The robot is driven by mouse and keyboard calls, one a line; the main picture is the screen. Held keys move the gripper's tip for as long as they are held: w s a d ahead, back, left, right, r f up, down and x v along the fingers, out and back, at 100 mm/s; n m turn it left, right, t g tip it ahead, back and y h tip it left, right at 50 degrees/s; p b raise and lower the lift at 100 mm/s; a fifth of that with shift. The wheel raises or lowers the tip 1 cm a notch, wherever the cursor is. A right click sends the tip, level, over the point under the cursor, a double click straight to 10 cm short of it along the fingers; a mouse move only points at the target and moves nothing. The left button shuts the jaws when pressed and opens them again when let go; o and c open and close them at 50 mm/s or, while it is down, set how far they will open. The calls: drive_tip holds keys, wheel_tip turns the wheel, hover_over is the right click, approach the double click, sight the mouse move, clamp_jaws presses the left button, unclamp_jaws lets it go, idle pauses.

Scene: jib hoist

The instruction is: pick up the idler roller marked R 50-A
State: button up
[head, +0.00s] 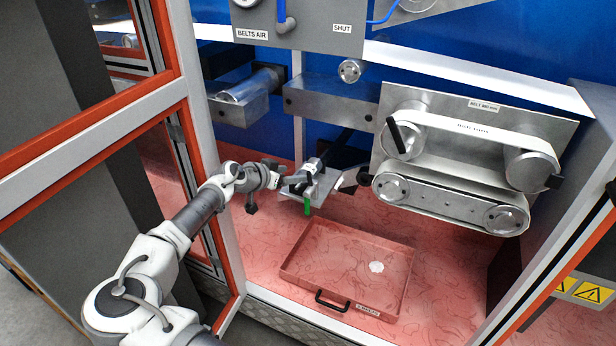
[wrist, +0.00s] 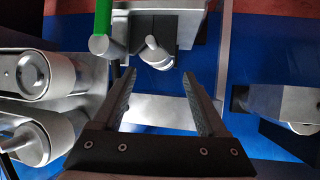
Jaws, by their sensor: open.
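My gripper (wrist: 163,82) is open in the wrist view, with nothing between its fingers. Beyond the fingertips a short pale cylinder (wrist: 156,52) stands out from a grey metal bracket (wrist: 186,28). A green rod (wrist: 102,22) is beside it, and also shows in the head view (head: 307,209). In the head view my gripper is close to the bracket and hard to make out against it. I cannot read the mark R 50-A on any part, so I cannot tell whether the cylinder is that idler roller.
A belt unit (head: 466,115) with two belts is on the right. A red tray (head: 345,262) with a black handle lies on the red floor below. A block with a metal roller (head: 251,86) is at the left, and an open orange-framed door (head: 90,124) stands left of my arm.

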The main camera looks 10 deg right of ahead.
sight(301, 173)
drive_tip(key=b+x, duration=0.1)
drive_tip(key=x, duration=0.7)
drive_tip(key=shift+d, duration=0.1)
clamp_jaws()
